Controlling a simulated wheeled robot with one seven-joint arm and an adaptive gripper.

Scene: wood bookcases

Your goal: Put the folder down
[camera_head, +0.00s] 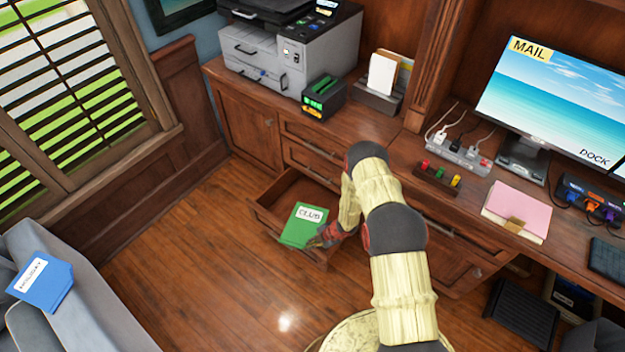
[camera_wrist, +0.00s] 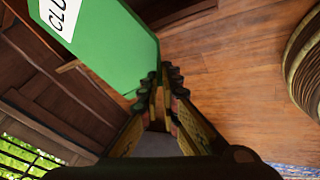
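A green folder (camera_head: 303,232) with a white "CLUB" label is in or just above an open wooden drawer (camera_head: 264,212). I cannot tell whether it touches the drawer bottom. My gripper (camera_head: 322,238) is at the folder's lower right edge, near the drawer front. In the wrist view the fingers (camera_wrist: 165,72) are nearly together with the edge of the folder (camera_wrist: 115,45) between their tips. Part of the drawer's right side is hidden behind my arm.
A blue folder (camera_head: 43,283) labelled "HOLIDAY" lies on a grey sofa (camera_head: 85,310) at left. The wooden floor (camera_head: 190,265) left of the drawer is clear.

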